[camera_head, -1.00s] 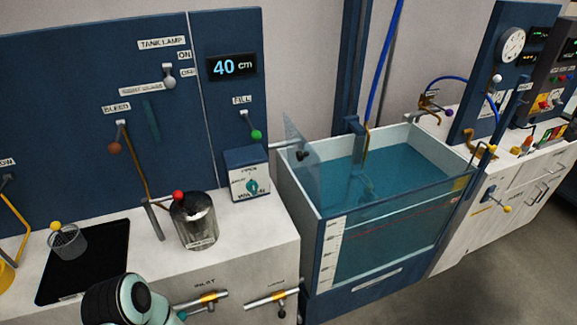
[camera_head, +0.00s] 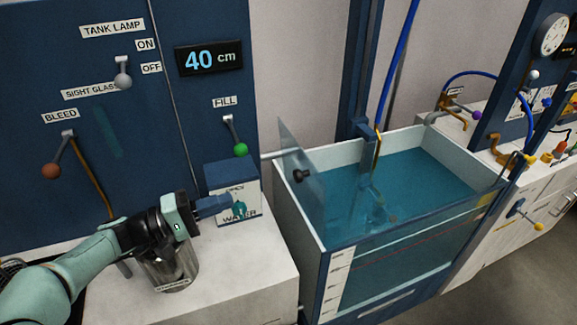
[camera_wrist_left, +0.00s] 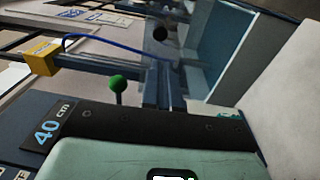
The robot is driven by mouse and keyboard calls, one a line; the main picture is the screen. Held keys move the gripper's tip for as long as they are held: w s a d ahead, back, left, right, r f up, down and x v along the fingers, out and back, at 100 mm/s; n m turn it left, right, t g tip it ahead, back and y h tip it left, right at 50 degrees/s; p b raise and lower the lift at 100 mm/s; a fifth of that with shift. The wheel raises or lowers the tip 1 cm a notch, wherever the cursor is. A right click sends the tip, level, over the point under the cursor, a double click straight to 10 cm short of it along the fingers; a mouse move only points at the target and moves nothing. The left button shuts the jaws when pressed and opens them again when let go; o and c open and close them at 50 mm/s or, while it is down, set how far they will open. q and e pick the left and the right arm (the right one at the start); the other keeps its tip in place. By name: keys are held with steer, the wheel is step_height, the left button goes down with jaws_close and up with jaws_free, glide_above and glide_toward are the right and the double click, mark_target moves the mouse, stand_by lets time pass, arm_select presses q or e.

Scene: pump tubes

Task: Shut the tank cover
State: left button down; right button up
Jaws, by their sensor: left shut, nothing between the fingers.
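The water tank (camera_head: 312,240) stands right of the counter and holds blue-green water. Its clear cover (camera_head: 305,165) stands tilted up at the tank's left edge, so the top is open. A black knob (camera_head: 301,176) sits on the cover; a dark round knob also shows in the left wrist view (camera_wrist_left: 160,34). My left gripper (camera_head: 228,204) is shut and empty. It points right, in front of the blue and white water box (camera_head: 240,185), left of the cover and apart from it. My right gripper is not in view.
The green-knobbed fill lever (camera_head: 240,149) is on the panel above the box. A steel canister (camera_head: 170,272) stands partly behind my left arm. A pipe with a blue hose (camera_head: 394,70) reaches down into the tank. White counter (camera_head: 250,262) lies bare in front.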

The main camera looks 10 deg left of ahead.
arm_select(q)
steer(key=p, duration=0.2)
glide_toward(295, 177)
steer(key=x, duration=0.7)
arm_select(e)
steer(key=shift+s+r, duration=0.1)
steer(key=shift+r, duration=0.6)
arm_select(q)
steer(key=shift+s, duration=0.1)
